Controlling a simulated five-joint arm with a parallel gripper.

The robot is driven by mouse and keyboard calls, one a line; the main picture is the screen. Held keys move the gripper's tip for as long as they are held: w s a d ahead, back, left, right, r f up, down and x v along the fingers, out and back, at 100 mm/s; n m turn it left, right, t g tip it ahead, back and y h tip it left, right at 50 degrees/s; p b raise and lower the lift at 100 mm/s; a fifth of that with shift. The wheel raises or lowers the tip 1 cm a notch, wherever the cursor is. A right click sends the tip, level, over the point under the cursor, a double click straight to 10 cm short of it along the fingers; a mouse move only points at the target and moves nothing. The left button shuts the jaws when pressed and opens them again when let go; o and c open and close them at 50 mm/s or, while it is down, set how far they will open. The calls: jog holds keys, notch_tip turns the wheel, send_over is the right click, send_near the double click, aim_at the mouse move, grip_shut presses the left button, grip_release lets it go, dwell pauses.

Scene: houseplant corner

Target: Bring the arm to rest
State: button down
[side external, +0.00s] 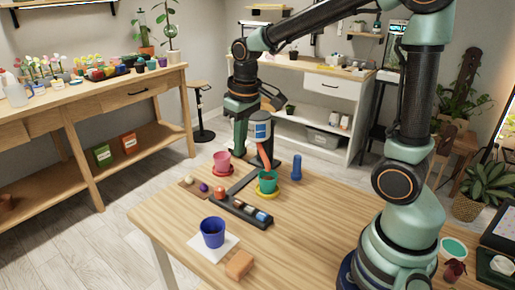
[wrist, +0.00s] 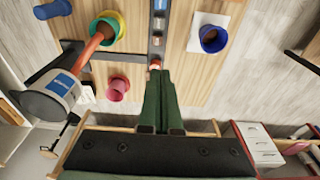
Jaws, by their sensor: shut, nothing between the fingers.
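My gripper (wrist: 158,76) is shut and empty, its two green fingers together in the wrist view. In the side external view it hangs down (side external: 238,150) over the far end of the wooden table (side external: 310,220). Its tips appear close to the end of the dark tray (side external: 239,210) and a small red-orange ball (side external: 219,192). I cannot tell the gap between them. The arm reaches out from its base at the right.
A white-and-blue can (side external: 259,127) has its orange spout over a green pot (side external: 268,185) on a yellow saucer. A pink pot (side external: 222,160) and a blue pot (side external: 212,232) stand nearby. A brown block (side external: 239,264) lies near the front edge. The table's middle right is clear.

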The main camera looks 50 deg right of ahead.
jog(key=s+a+r+t, duration=0.1)
jog(key=s+r+t, duration=0.3)
jog(key=s, duration=0.5)
jog(key=shift+a+r, duration=0.35)
jog(key=shift+r, duration=0.2)
dwell(0.8)
